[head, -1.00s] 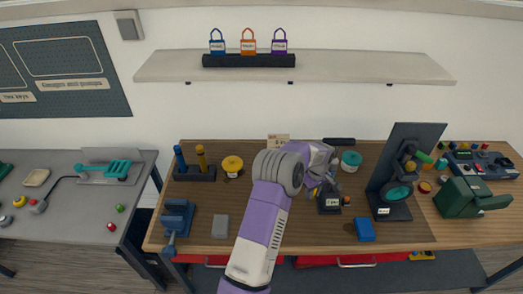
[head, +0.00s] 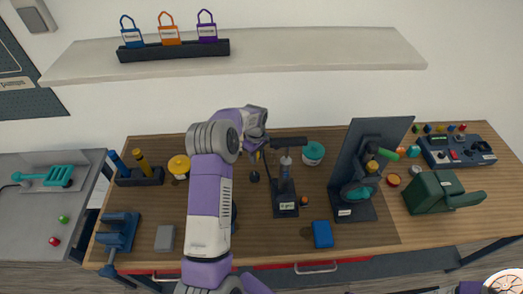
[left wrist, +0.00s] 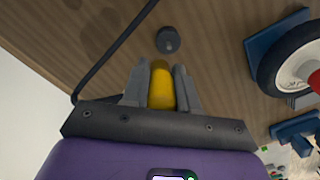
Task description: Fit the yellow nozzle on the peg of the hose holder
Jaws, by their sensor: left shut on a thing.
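My left gripper (left wrist: 162,88) is shut on the yellow nozzle (left wrist: 161,86), which stands between its fingers in the left wrist view. In the head view the left gripper (head: 257,150) is above the table, left of a grey pump (head: 285,172) with a black T handle and labelled base. A small dark round post (head: 254,177) stands on the table just below the gripper. It also shows in the left wrist view (left wrist: 168,39), beyond and apart from the nozzle's tip. It may be the hose holder; its peg is not clear. My right gripper is not in view.
A black hose (left wrist: 112,60) arcs beside the gripper. A black-tyred wheel (left wrist: 307,62) is close on the right of the wrist view. A teal tub (head: 313,152), a blue block (head: 322,234) and a dark upright panel (head: 350,160) stand to the right.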

